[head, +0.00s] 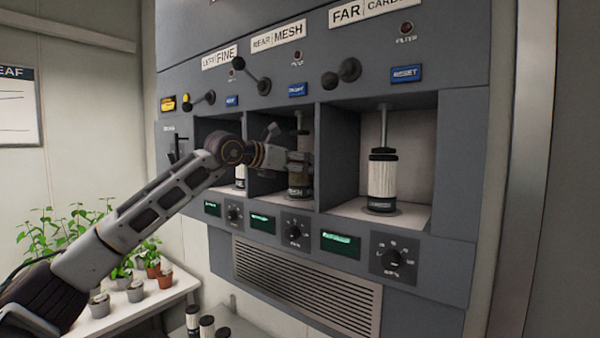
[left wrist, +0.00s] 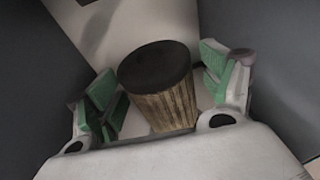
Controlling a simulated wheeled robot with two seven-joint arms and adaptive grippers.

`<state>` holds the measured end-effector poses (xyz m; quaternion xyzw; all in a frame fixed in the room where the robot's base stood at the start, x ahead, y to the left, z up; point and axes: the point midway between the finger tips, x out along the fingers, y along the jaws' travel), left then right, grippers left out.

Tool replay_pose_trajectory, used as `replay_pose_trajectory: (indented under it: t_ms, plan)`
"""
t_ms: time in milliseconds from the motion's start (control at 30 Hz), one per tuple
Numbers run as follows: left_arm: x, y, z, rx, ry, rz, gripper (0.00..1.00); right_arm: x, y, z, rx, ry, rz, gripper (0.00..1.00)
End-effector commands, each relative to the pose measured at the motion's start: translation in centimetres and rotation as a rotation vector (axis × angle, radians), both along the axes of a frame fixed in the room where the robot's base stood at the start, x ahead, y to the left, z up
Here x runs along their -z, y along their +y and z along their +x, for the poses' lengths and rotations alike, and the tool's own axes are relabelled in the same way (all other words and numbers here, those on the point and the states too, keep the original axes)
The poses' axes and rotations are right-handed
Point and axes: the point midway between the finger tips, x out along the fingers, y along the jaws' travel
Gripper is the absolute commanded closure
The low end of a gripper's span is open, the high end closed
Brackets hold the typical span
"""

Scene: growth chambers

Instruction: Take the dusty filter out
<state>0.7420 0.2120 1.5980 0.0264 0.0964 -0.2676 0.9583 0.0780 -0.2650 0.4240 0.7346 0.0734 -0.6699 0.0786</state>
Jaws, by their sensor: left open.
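The dusty filter, a brownish pleated cylinder with a dark cap, stands in the middle bay under the MESH label. It shows in the head view (head: 298,183) partly behind my gripper, and in the left wrist view (left wrist: 165,97). My left gripper (head: 290,160) reaches into that bay. In the left wrist view its green-padded fingers (left wrist: 163,92) are apart, one on each side of the filter. A gap shows at the right finger; whether the left finger touches is hard to tell. My right gripper is not in view.
A clean white filter (head: 382,180) stands in the right bay, and another (head: 240,176) shows partly in the left bay. Bay walls (head: 330,155) stand close on both sides. Several spare filters (head: 205,325) stand below, near a plant table (head: 130,312).

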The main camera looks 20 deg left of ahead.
Motion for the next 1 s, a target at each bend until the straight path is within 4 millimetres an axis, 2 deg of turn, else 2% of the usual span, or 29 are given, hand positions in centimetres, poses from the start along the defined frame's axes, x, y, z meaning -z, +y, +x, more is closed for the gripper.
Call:
replay_pose_trajectory:
  t_ms: [533,900,967,1000]
  plan:
    - [0.11,-0.11,0.2,0.0,0.0,0.0,0.19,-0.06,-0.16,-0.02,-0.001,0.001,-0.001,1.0]
    - [0.09,-0.09,0.19,0.0,0.0,0.0,0.66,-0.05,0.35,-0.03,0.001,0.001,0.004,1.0]
    - [0.09,-0.09,0.19,0.0,0.0,0.0,0.73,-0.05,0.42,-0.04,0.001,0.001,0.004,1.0]
    - [0.03,-0.09,0.17,0.0,-0.001,-0.001,0.73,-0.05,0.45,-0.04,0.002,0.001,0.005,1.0]
